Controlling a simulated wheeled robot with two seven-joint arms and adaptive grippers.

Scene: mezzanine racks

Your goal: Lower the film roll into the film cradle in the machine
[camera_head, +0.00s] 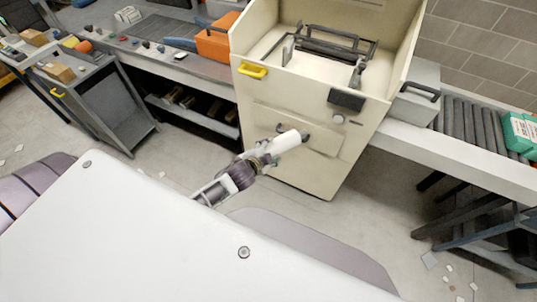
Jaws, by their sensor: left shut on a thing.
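The white film roll (280,144) is held in front of the cream machine (258,95), below its open top. My left gripper (265,158) is shut on the roll near its left end; the fingers are small and partly hidden. The film cradle (333,47) is a dark frame with bars and upright end brackets inside the machine's open top. It lies above and to the right of the roll in the picture, apart from it, and no roll shows in it. My right gripper is out of view.
A yellow handle (252,70) and a dark box (346,100) stick out from the machine's front. A roller conveyor (470,120) runs to the right, with green packs (522,133) on it. A bench with an orange box (215,38) stands left. A grey cart (105,100) stands further left.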

